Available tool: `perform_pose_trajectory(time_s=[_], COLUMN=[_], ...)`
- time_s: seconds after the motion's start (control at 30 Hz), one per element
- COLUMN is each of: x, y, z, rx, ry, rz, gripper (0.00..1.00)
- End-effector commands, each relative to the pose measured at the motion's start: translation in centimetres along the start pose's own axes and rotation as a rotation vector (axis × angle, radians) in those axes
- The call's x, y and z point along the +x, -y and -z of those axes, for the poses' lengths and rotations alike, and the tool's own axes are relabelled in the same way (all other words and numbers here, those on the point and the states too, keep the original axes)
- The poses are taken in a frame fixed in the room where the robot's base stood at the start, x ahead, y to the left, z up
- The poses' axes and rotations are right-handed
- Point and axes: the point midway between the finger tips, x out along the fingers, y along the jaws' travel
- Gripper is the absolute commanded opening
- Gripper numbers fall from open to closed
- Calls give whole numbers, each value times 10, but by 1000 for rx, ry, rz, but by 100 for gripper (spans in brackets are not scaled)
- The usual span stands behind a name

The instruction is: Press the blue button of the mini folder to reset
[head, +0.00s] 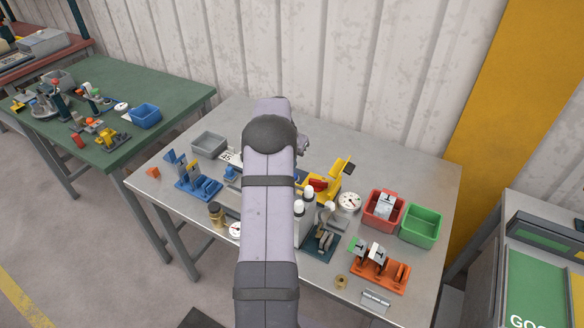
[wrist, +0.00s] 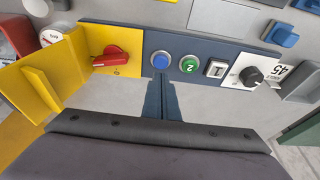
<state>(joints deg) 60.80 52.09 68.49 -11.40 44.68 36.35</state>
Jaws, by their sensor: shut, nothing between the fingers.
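The mini folder's control panel shows upside down in the wrist view as a dark blue strip (wrist: 215,46). Its round blue button (wrist: 160,60) sits beside a green button (wrist: 189,65) marked 2. My gripper (wrist: 162,80) is shut and empty. Its two dark fingers lie side by side, with the tips just below the blue button in the picture. I cannot tell whether they touch it. In the head view my arm hides the gripper, the blue button and most of the folder.
A red rotary switch (wrist: 118,57) on a yellow plate is left of the buttons; a white rocker (wrist: 215,69) and black knob (wrist: 250,76) are right. A red bin (head: 383,212), green bin (head: 421,226) and orange fixture (head: 380,271) stand on the crowded table's right side.

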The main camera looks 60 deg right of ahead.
Motion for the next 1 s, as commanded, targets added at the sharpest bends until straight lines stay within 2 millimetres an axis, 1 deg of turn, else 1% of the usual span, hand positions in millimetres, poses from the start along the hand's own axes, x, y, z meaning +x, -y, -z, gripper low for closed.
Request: perform_pose_trajectory(time_s=[0.3, 0.5, 0.7, 1.0], x=[-54, -76, -84, -85], y=[1, 1, 1, 1], z=[0, 1, 1, 1], rx=[-1, 0, -1, -1], ry=[-5, -4, -2, -3], rz=[3, 3, 2, 2], gripper=[0, 0, 0, 0])
